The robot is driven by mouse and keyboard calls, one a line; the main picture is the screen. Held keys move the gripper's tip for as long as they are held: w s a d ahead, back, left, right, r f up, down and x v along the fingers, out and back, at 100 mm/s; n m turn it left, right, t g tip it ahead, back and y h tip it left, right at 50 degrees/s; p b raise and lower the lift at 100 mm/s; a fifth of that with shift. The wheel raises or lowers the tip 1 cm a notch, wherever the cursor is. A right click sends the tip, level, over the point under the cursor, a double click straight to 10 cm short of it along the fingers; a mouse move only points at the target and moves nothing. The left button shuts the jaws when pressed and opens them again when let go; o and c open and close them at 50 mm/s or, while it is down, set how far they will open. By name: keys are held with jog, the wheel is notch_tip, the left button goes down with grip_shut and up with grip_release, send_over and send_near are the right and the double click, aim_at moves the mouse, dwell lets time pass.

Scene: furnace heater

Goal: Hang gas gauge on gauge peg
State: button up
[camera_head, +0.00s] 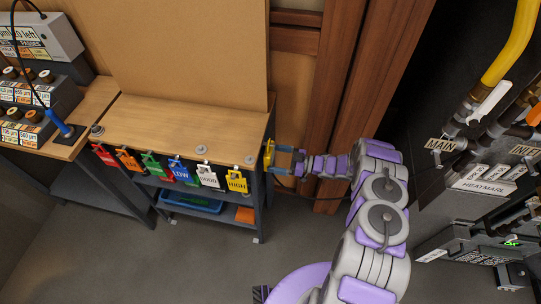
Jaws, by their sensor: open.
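A small yellow piece (268,153) is at the right end of the wooden-topped cart; it may be the gas gauge or part of its peg, but it is too small to tell. My gripper (280,159) is open at that end, with its tips close to the yellow piece. I cannot tell whether they touch it. No other thing is clearly recognisable as the gas gauge or the gauge peg.
Coloured tags, including a yellow HIGH tag (236,181), hang along the cart's front (180,158). A blue bin (192,201) is on the lower shelf. Dark machinery with a yellow pipe (511,45) stands at right. Grey floor (130,262) is open in front.

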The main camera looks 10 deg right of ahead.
jog(key=shift+a, duration=0.4)
jog(key=c, duration=0.6)
jog(key=shift+d+r, duration=0.1)
jog(key=shift+d, duration=0.05)
jog(key=shift+r, duration=0.6)
jog(key=shift+d, duration=0.1)
jog(key=shift+b+v, duration=0.35)
jog(key=shift+v, duration=1.35)
jog(key=shift+b+v, duration=0.35)
jog(key=shift+v, duration=1.4)
